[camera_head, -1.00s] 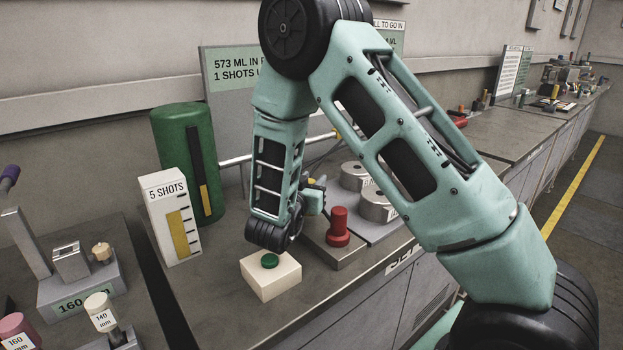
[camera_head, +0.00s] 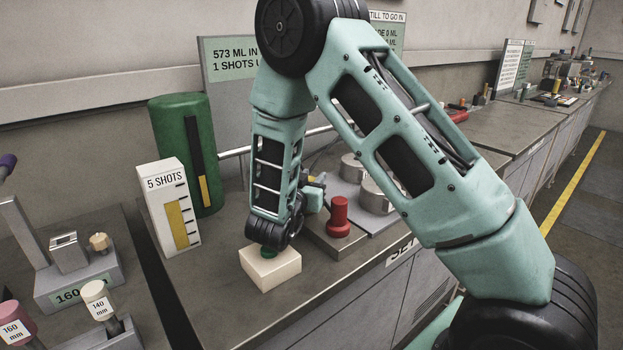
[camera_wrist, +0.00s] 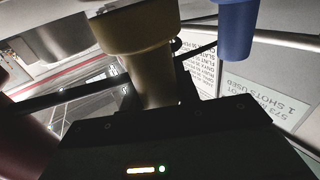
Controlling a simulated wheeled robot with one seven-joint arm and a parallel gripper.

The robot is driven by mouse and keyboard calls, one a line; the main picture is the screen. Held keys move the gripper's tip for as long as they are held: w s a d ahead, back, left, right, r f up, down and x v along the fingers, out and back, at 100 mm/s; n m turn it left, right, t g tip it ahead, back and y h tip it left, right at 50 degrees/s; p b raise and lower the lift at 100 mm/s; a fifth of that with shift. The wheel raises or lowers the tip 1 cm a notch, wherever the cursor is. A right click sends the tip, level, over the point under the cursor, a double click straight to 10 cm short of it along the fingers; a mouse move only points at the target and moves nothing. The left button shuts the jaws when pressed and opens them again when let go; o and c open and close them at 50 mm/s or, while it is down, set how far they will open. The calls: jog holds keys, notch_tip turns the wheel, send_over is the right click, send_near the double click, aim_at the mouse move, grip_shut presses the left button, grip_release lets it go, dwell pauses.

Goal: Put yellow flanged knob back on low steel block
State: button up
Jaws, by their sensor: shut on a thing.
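The yellow flanged knob (camera_wrist: 150,35) is large in the wrist view, with its wide flange towards the top and a narrower stem running down to my gripper (camera_wrist: 155,90). My gripper is shut on it. In the head view my arm hides most of the gripper and knob; only a small bit of yellow shows beside my wrist. A low steel block (camera_head: 322,240) lies on the bench right of my wrist, with a red knob (camera_head: 339,217) upright on it. The top of the block behind my wrist is partly hidden.
A cream box (camera_head: 270,272) with a green button is just below my wrist. Left are the 5 SHOTS gauge (camera_head: 170,215) and a green cylinder (camera_head: 195,140). Round metal pieces (camera_head: 380,193) stand behind the block. A blue rod (camera_wrist: 237,30) shows in the wrist view.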

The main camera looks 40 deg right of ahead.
jog(key=shift+f, duration=0.35)
jog(key=o, duration=1.2)
notch_tip(320, 180, up, 10)
